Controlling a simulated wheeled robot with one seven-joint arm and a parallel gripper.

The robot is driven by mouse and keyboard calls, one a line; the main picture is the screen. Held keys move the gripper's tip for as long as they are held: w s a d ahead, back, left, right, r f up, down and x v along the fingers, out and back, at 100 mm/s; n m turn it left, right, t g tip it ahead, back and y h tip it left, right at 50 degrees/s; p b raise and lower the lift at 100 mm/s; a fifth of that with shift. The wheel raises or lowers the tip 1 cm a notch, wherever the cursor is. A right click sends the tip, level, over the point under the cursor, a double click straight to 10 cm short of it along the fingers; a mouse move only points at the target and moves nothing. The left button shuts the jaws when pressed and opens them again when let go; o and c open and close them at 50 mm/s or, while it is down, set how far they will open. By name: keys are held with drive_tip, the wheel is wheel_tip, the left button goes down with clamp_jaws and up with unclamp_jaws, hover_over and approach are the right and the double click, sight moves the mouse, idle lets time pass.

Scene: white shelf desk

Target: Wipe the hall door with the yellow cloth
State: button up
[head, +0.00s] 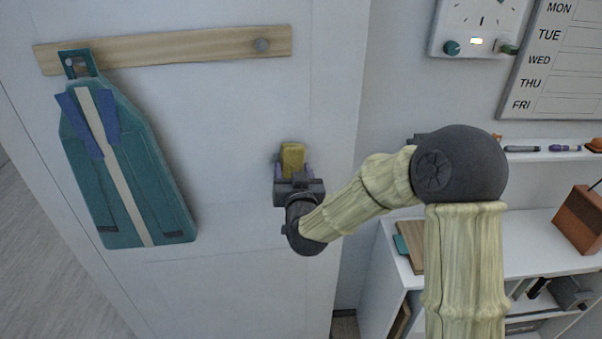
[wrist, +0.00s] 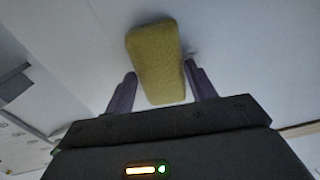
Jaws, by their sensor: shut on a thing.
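The yellow cloth (head: 292,157) is a small folded pad in front of the white hall door (head: 240,110). My gripper (head: 293,172) is shut on the cloth, near the door's right edge. In the wrist view the cloth (wrist: 157,62) stands out beyond the two purple fingers of my gripper (wrist: 160,92), with the pale door surface (wrist: 230,60) behind it. The cloth is at or very close to the door; I cannot tell whether it touches. Its far face is hidden.
A wooden rail (head: 170,48) with a knob crosses the door's upper part, and a teal apron-like item (head: 130,165) hangs from it. Right of the door are a white shelf desk (head: 530,236), a marker ledge (head: 550,151) and a weekday board (head: 560,70). The door's lower middle is clear.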

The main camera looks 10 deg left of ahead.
drive_tip(key=shift+s+a, duration=0.25)
drive_tip(key=shift+a, duration=0.45)
drive_tip(key=shift+a, duration=0.1)
drive_tip(key=shift+s+a+b, duration=0.35)
drive_tip(key=shift+a+b, duration=0.05)
drive_tip(key=shift+a, duration=0.5)
drive_tip(key=shift+s+a+b, duration=0.35)
drive_tip(key=shift+a+b, duration=0.05)
drive_tip(key=shift+a, duration=0.45)
drive_tip(key=shift+r, duration=0.1)
drive_tip(key=shift+w+r+p, duration=0.1)
drive_tip(key=shift+r+p, duration=0.6)
drive_tip(key=shift+r, duration=0.45)
drive_tip(key=shift+w+d+f+b, duration=0.1)
drive_tip(key=shift+w+d+b, duration=0.15)
drive_tip(key=shift+d, duration=0.4)
drive_tip(key=shift+w+d+r+b, duration=0.1)
drive_tip(key=shift+w+d+b, duration=0.15)
drive_tip(key=shift+d, duration=0.4)
drive_tip(key=shift+w+d+f+b, duration=0.15)
drive_tip(key=shift+d+b, duration=0.1)
drive_tip(key=shift+d, duration=0.4)
